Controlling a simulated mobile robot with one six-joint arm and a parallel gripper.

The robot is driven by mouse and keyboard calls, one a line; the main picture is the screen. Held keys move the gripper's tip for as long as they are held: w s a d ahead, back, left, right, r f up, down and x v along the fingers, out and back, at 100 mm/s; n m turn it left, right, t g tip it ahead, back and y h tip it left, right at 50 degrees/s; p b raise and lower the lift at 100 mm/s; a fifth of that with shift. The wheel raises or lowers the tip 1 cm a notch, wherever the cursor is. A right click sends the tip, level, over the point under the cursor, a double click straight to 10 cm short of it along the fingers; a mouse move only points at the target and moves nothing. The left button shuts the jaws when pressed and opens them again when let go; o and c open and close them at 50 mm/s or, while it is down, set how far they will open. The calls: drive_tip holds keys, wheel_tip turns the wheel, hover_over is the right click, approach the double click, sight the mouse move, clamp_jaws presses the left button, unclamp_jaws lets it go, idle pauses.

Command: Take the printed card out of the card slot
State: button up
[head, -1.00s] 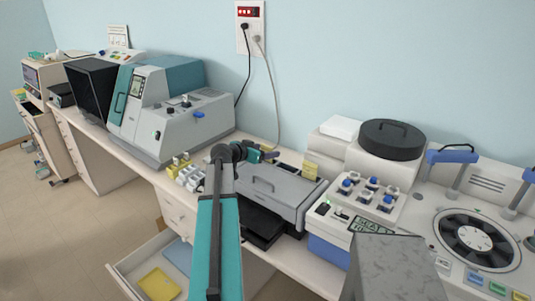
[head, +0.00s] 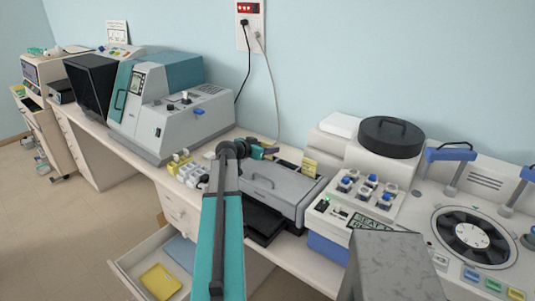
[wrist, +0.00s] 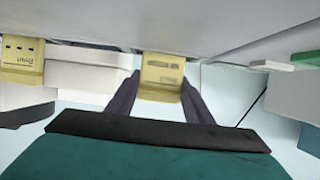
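A yellow card with printed lines (wrist: 162,72) shows in the wrist view between and beyond my fingers. In the head view a yellow card (head: 310,167) stands at the back right of the grey machine (head: 268,186); it looks like the same one. My gripper (wrist: 160,80) is open, one dark finger on each side of the card. In the head view my gripper (head: 274,153) is above the machine's back edge, pointing right, with a gap to that card. The slot itself is hidden.
A second yellow card (wrist: 22,62) shows at the left of the wrist view. A white device with blue-capped knobs (head: 360,195) stands right of the grey machine. A drawer (head: 140,262) hangs open below the bench. A teal-and-grey instrument (head: 170,105) stands left.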

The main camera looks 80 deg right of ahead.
drive_tip(key=c, duration=0.5)
drive_tip(key=shift+r, duration=0.1)
drive_tip(key=shift+c, duration=0.2)
drive_tip(key=shift+r+b, duration=1.9)
drive_tip(key=shift+r, duration=3)
